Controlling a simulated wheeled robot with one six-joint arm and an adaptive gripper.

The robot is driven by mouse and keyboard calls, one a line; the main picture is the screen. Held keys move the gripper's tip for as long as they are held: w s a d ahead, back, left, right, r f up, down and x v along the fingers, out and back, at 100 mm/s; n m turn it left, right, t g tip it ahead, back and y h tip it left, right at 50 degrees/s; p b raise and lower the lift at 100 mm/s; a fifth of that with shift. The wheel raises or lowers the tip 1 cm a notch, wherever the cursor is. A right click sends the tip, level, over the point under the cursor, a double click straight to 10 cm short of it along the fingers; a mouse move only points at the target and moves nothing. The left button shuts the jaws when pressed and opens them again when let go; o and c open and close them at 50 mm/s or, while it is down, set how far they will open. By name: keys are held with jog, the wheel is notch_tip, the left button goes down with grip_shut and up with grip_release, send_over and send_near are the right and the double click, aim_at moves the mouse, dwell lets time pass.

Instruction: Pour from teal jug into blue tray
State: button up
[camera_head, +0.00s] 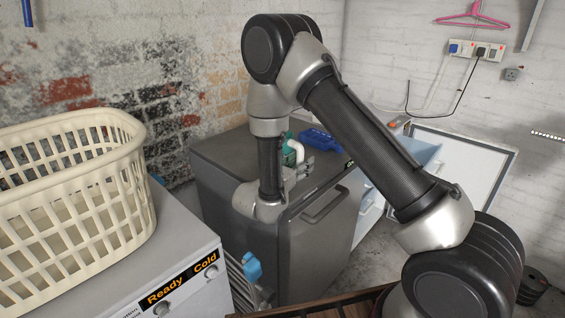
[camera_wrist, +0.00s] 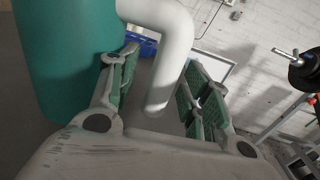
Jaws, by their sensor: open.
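The teal jug (camera_head: 289,143) stands upright on the dark grey appliance, partly hidden by my arm in the head view. Its white handle (camera_head: 297,151) faces right. In the wrist view the jug's teal body (camera_wrist: 65,60) fills the left side, and the white handle (camera_wrist: 172,45) comes down between my fingers. The blue tray (camera_head: 320,142) lies just behind and right of the jug; a small part of it (camera_wrist: 147,47) shows in the wrist view. My gripper (camera_wrist: 162,70) is open, with one finger on each side of the handle; I cannot tell whether either touches it.
The dark grey appliance top (camera_head: 222,150) is clear at its left. A cream laundry basket (camera_head: 75,205) stands on a white machine (camera_head: 190,250) at left. A pale blue surface (camera_head: 422,150) lies beyond the appliance at right. A brick wall is behind.

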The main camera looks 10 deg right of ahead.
jog(key=shift+c, duration=0.2)
grip_shut()
